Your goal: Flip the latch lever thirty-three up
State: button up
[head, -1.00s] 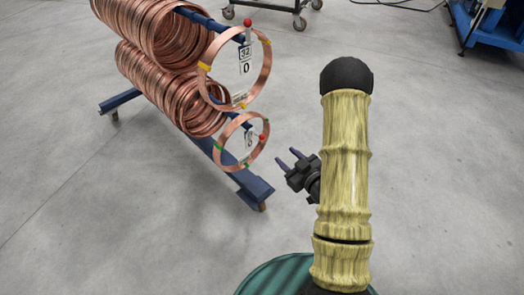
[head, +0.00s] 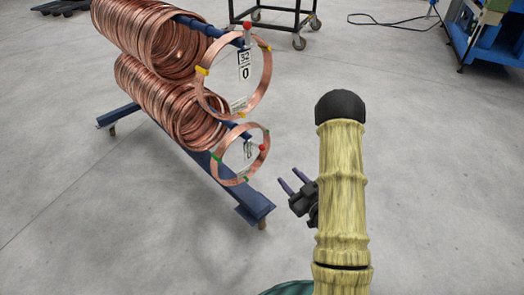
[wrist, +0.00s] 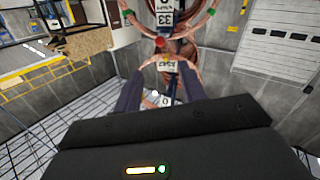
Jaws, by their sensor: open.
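The lower arm of the blue coil rack ends in a latch lever with a red knob (head: 264,147). The lever juts outward, inside a loose copper ring (head: 219,160) with green tapes. The lower tag (head: 248,148) is too small to read in the head view. In the wrist view, a tag reading 33 (wrist: 163,18) hangs at the top, with a red knob (wrist: 160,42) just below it. My gripper (head: 290,180) is open and empty, right of the rack and apart from it. Its two fingers show in the wrist view (wrist: 160,85), with the rack beyond them.
Copper coils (head: 185,105) fill both arms. The blue base beam (head: 245,197) juts toward me. A cart (head: 285,18) stands behind. Floor right of the rack is clear.

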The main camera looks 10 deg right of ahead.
aim_at(264, 149)
jog(key=b+x, duration=1)
jog(key=x, duration=0.6)
jog(key=shift+w+a, duration=0.1)
jog(key=shift+w, duration=0.2)
jog(key=shift+r, duration=0.1)
jog(key=c, duration=0.9)
